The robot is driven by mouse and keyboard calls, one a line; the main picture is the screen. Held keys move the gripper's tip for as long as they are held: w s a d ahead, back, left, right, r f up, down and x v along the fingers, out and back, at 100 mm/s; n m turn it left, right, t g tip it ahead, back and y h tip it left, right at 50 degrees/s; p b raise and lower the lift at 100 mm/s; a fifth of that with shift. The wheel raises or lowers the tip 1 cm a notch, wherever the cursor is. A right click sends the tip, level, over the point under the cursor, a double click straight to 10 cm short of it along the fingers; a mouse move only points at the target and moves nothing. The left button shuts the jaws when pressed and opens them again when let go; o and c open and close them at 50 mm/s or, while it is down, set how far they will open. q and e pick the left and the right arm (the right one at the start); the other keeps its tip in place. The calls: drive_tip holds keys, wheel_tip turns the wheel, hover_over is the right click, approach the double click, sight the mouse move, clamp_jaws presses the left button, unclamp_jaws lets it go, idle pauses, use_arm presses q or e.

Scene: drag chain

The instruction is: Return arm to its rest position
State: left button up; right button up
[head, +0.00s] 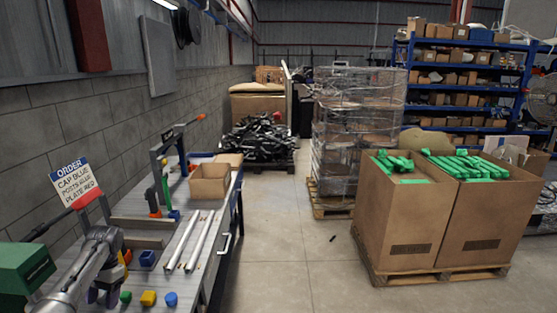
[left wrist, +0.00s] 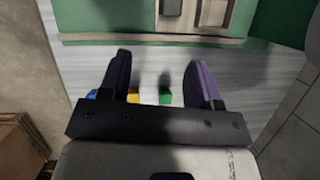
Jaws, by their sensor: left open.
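My left arm comes in at the lower left of the head view. Its gripper (head: 103,294) points down near the front left of the workbench (head: 138,285). In the left wrist view, the two purple fingers (left wrist: 160,68) are spread apart with nothing between them. Small blue (head: 171,299), yellow (head: 148,298) and green (head: 125,297) pieces lie on the bench to the right of the gripper. My right gripper is not in view.
A green machine (head: 25,272) stands left of the gripper. An order sign (head: 76,184) stands behind my arm. Two pale rails (head: 183,241), a blue block (head: 147,258) and an open cardboard box (head: 209,181) are on the bench.

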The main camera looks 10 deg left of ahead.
use_arm(q)
drive_tip(key=s+d+f+m+t+y+p, duration=0.1)
drive_tip(key=d+f+m+p, duration=0.1)
drive_tip(key=d+p, duration=0.45)
drive_tip(key=d+f+m+y+p, duration=0.1)
drive_tip(key=d+f+m+p, duration=0.2)
drive_tip(key=d, duration=0.6)
drive_tip(key=s+d+r+m+t+p, duration=0.1)
drive_tip(key=s+d+t+p, duration=0.2)
drive_tip(key=s+d+p, duration=0.9)
drive_tip(key=s+d+r+t+h+p, duration=0.2)
drive_tip(key=s+d+r+p, duration=0.6)
drive_tip(key=s+r, duration=0.35)
drive_tip(key=s+r+n+t+p, duration=0.2)
drive_tip(key=s+r+p, duration=0.5)
drive_tip(key=s+r, duration=0.4)
wheel_tip(320, 180, up, 4)
drive_tip(key=shift+s+a+f+n+h, duration=0.15)
drive_tip(key=shift+s+f+n+h, duration=0.15)
drive_tip(key=shift+s+n, duration=0.15)
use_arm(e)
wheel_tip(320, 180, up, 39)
use_arm(q)
drive_tip(key=shift+w, duration=0.1)
